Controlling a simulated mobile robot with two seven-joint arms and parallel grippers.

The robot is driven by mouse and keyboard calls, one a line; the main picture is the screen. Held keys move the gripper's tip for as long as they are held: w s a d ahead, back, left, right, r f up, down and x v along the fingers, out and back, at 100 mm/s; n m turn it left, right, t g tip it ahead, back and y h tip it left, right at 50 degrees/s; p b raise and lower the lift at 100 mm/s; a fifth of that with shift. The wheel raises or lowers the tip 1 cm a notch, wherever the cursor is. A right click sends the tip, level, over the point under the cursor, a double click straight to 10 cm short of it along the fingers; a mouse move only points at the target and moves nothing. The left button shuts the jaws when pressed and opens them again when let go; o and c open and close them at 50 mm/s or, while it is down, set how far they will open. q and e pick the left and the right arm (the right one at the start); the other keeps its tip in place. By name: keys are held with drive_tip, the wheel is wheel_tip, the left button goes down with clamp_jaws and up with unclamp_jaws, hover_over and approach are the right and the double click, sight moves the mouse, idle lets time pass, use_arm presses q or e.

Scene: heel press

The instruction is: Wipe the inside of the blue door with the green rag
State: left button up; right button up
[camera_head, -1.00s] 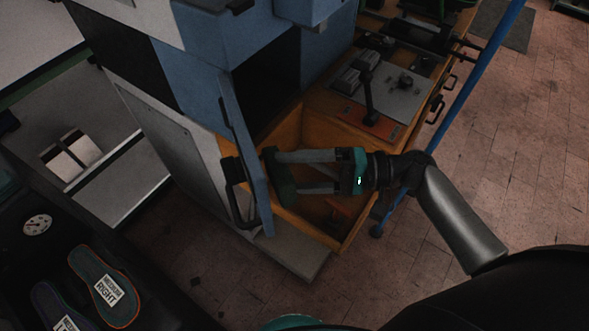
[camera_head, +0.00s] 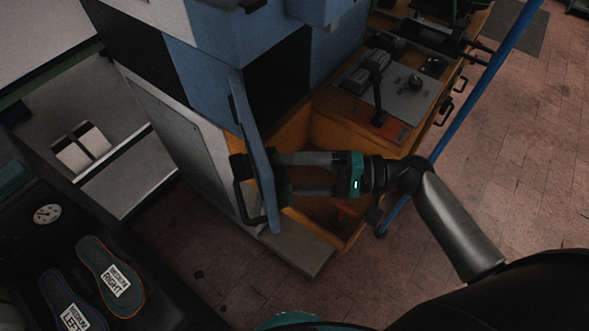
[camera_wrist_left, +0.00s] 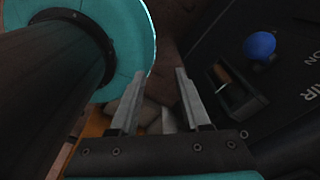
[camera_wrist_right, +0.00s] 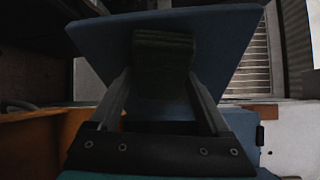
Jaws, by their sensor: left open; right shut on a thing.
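The blue door (camera_head: 256,160) stands open, seen nearly edge-on in the head view, with its black handle on the outer, left side. Its inside face (camera_wrist_right: 221,45) fills the upper middle of the right wrist view. My right gripper (camera_head: 287,175) is shut on the folded dark green rag (camera_wrist_right: 163,62), which is up at the inside face and appears to touch it. In the head view the rag is mostly hidden in shadow between the fingertips and the door. My left gripper (camera_wrist_left: 155,80) is open and empty, with its fingers apart in the left wrist view.
The blue and white machine (camera_head: 205,70) has a dark opening behind the door. Insoles (camera_head: 110,277) lie at lower left.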

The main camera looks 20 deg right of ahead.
drive_tip(key=shift+a, duration=0.2)
drive_tip(key=w+b, duration=0.6)
drive_tip(key=w, duration=0.5)
drive_tip(key=shift+w+a, duration=0.35)
drive_tip(key=shift+w, duration=0.05)
idle(0.5)
drive_tip(key=shift+s+d+p, duration=0.15)
drive_tip(key=shift+s+p, duration=1.3)
drive_tip(key=shift+s, duration=1.55)
drive_tip(key=shift+s+d+p, duration=0.1)
drive_tip(key=shift+s+p, duration=1.35)
drive_tip(key=shift+s, duration=1.5)
